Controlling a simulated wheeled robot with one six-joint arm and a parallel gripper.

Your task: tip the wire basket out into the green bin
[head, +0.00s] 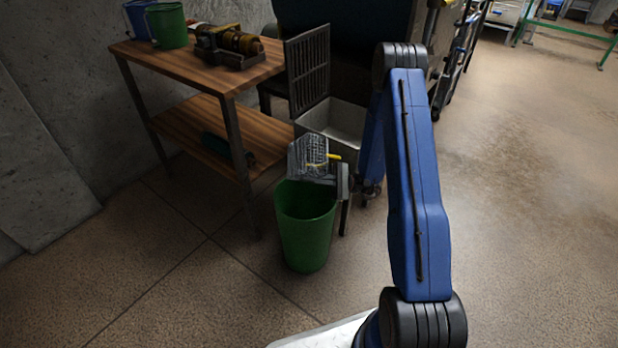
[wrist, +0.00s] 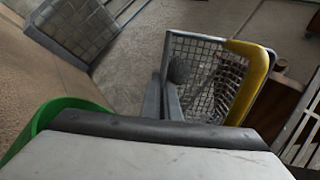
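The wire basket (head: 308,157) is held tilted above the green bin (head: 306,228) in the head view, with a yellow handle on its right. In the wrist view, its mesh (wrist: 205,62) and yellow handle (wrist: 253,75) fill the upper middle. My gripper (head: 337,172) is at the basket's right side; in the wrist view its fingers (wrist: 170,92) are close together at the basket's near edge and appear shut on it. Part of the bin's green rim (wrist: 45,125) shows at lower left there.
A wooden table (head: 185,62) at left bears a green bucket (head: 167,27), a blue bucket (head: 139,22) and a yellow and dark machine (head: 230,42). A grey tub (head: 335,122) with an upright grate (head: 308,70) stands behind the bin. The floor in front is clear.

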